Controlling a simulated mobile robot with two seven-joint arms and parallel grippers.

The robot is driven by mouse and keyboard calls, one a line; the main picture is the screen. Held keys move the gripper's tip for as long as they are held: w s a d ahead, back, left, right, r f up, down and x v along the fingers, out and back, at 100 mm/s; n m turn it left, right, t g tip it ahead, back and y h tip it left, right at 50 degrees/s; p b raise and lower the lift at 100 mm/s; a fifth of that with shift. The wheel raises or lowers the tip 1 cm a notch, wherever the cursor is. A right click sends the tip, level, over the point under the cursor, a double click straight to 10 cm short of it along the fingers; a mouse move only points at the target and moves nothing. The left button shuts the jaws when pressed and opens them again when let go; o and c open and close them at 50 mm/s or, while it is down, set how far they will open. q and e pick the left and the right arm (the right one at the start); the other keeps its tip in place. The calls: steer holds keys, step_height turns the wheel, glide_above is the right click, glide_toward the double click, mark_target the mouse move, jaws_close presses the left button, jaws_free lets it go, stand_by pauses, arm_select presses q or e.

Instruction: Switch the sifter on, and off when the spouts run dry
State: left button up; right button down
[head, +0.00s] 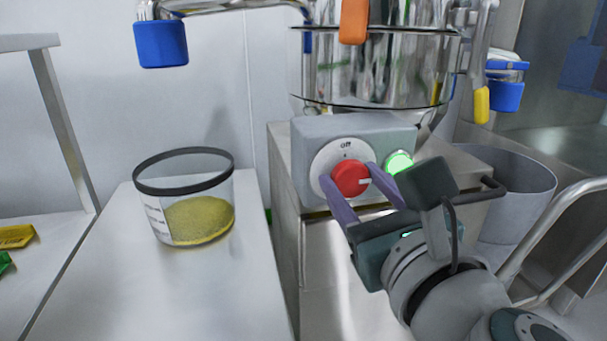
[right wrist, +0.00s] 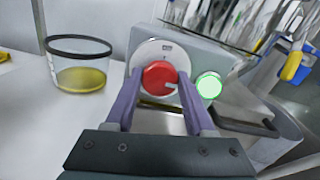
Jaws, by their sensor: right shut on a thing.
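The sifter (head: 375,75) is a shiny steel drum on a steel base. Its grey control box (head: 305,150) carries a white dial marked "Off" at the top and a red knob (head: 350,179), also in the right wrist view (right wrist: 159,77). The knob's white mark points right, away from "Off". A green lamp (head: 398,162) beside it is lit. My right gripper (head: 349,181) is shut on the knob, one purple finger each side. A blue-ended spout (head: 161,44) is at upper left, with no falling stream visible. Another blue end (head: 506,96) is at right. My left gripper is out of view.
A clear tub (head: 157,215) with a dark rim and yellow powder inside stands on a white table (head: 110,290). A grey bin (head: 520,195) is at right, near a metal rail (head: 545,235). Yellow and green items lie at far left.

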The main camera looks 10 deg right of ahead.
steer(key=n+p, duration=0.1)
steer(key=n, duration=0.4)
steer(key=n+p, duration=0.1)
steer(key=n, duration=0.2)
steer(key=shift+n, duration=0.3)
steer(key=n+p, duration=0.2)
steer(key=n, duration=0.2)
steer(key=shift+n, duration=0.3)
steer(key=n+p, duration=0.1)
steer(key=n, duration=0.2)
steer(key=shift+p, duration=0.35)
steer(key=shift+n, duration=0.7)
steer(key=shift+c, duration=1.3)
jaws_free()
